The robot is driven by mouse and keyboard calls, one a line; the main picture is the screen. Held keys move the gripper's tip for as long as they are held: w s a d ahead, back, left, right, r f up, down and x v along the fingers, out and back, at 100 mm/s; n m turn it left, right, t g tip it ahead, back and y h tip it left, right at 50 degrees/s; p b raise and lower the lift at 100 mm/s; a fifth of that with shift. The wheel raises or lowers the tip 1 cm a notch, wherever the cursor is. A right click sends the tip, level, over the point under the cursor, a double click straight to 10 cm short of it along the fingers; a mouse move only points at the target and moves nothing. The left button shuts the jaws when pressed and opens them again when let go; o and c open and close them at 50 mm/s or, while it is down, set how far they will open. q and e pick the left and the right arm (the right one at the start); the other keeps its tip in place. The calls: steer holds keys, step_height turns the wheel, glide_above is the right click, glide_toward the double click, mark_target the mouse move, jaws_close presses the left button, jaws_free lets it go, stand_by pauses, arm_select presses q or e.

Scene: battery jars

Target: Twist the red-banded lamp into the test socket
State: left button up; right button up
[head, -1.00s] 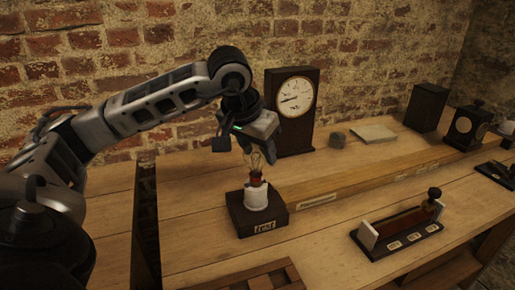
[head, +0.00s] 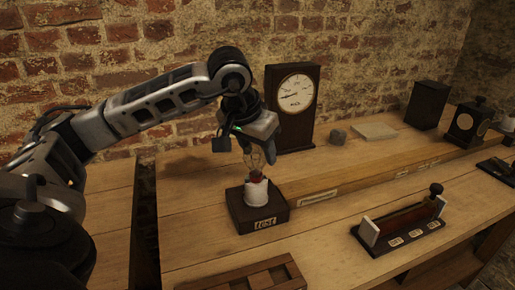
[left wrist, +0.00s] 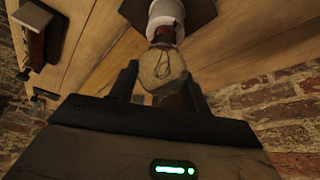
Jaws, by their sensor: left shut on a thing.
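The red-banded lamp (head: 254,160) has a clear glass bulb and a red band at its base. It stands upright at the mouth of the white test socket (head: 257,192), which sits on a dark block labelled "test" (head: 238,214). My left gripper (head: 252,146) is above the socket, pointing down, shut on the lamp's glass. In the left wrist view the lamp (left wrist: 162,70) is between the two dark fingers, its red band meeting the white socket (left wrist: 165,14). How deep the lamp's base sits inside the socket is hidden. My right gripper is not in view.
A dark-cased clock or dial (head: 297,95) stands just behind my left gripper. A device with a red-brown bar (head: 402,222) is at the right, and a slotted wooden rack (head: 245,280) is at the front. The bench between is mostly clear.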

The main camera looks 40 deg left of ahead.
arm_select(q)
steer(key=o, duration=1.2)
steer(key=shift+f, duration=0.1)
steer(key=shift+c, duration=0.2)
